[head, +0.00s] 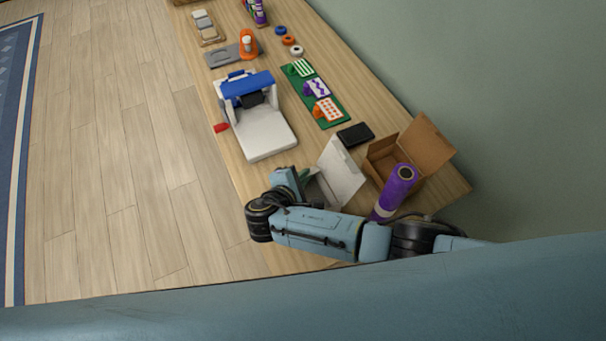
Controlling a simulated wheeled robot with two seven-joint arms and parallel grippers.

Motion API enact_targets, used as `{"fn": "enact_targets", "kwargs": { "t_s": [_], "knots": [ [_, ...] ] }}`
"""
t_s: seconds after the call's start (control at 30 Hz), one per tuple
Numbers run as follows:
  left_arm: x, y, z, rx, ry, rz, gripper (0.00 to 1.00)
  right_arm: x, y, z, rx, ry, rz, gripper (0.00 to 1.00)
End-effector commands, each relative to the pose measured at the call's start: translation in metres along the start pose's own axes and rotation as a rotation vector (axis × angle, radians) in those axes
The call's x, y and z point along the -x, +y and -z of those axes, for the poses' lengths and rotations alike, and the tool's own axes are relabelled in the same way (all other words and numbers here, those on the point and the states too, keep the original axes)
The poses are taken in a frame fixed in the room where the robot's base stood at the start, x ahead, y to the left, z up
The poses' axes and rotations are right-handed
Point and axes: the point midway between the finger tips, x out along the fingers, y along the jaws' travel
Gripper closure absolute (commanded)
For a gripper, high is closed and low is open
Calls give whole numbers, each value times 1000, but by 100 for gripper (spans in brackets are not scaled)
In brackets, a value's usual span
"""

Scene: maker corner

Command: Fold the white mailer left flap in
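The white mailer (341,170) stands near the front part of the bench with its large lid panel raised. My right arm crosses in front of the mailer and hides most of its lower body, so I cannot make out its left flap clearly. My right gripper (288,178) is at the left side of the mailer, very close to it. Its fingers are too small and covered to tell whether they are open or shut, or whether they touch the mailer. My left gripper is not in view.
A white machine with a blue top (266,137) stands behind left, beside a green mat (334,119) with patterned cards.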

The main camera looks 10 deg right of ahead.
Motion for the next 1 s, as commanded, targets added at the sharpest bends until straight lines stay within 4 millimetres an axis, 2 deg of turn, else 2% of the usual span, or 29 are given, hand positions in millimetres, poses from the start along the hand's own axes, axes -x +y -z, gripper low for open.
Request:
{"fn": "enact_targets", "kwargs": {
  "t_s": [0.07,0.27,0.53,0.63,0.77,1.0],
  "knots": [
    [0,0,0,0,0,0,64,0,0,0,0,0,0,100],
    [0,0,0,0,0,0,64,0,0,0,1,0,0,76],
    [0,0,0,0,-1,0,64,0,0,0,2,0,1,76],
    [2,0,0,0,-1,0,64,7,0,0,2,2,1,76],
    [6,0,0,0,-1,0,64,27,0,0,1,4,2,76],
    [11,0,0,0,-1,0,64,83,0,0,0,5,3,76]
  ]
}}
